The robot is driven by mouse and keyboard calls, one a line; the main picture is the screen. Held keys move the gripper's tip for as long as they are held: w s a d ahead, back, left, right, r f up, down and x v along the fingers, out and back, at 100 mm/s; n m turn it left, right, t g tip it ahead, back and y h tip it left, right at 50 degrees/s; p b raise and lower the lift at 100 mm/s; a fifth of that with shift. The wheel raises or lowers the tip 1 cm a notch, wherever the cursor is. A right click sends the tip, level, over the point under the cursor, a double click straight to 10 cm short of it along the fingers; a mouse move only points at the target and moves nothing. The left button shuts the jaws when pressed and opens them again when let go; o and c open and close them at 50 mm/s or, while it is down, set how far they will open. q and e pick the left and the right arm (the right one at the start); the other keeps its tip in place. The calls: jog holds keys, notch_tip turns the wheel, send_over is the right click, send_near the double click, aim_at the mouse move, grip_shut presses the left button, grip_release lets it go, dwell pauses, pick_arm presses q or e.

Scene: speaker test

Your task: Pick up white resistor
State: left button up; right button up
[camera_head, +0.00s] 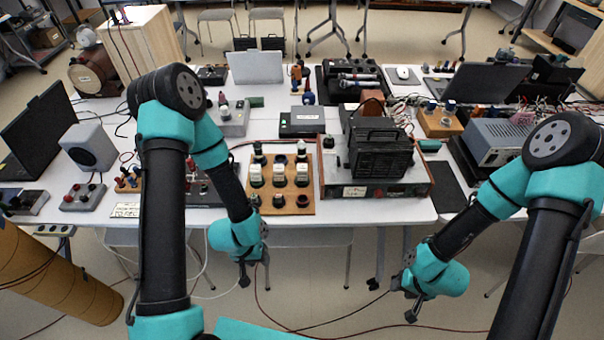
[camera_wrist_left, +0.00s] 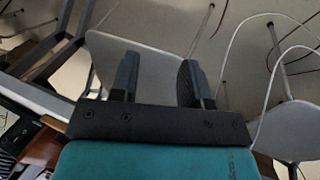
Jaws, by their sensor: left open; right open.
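A wooden board (camera_head: 267,206) lies on the table near its front edge, in the middle of the head view. Several small dark and white parts stand on it in rows, among them a white block (camera_head: 279,174) in the middle; I cannot tell for sure which part is the white resistor. My left gripper (camera_head: 255,274) hangs in front of and below the table edge, left of the board's middle. In the left wrist view its fingers (camera_wrist_left: 158,78) are apart with nothing between them. My right gripper (camera_head: 410,305) hangs low in front of the table, to the right, open and empty.
Right of the board stands a large black device on a red-sided unit (camera_head: 385,190). Left of it are a grey speaker box (camera_head: 90,147) and small control boxes (camera_head: 83,196). Chairs stand beneath the front edge. Cables cross the table and floor.

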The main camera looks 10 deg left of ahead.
dwell(0.5)
pick_arm(q)
jog(key=o, duration=0.5)
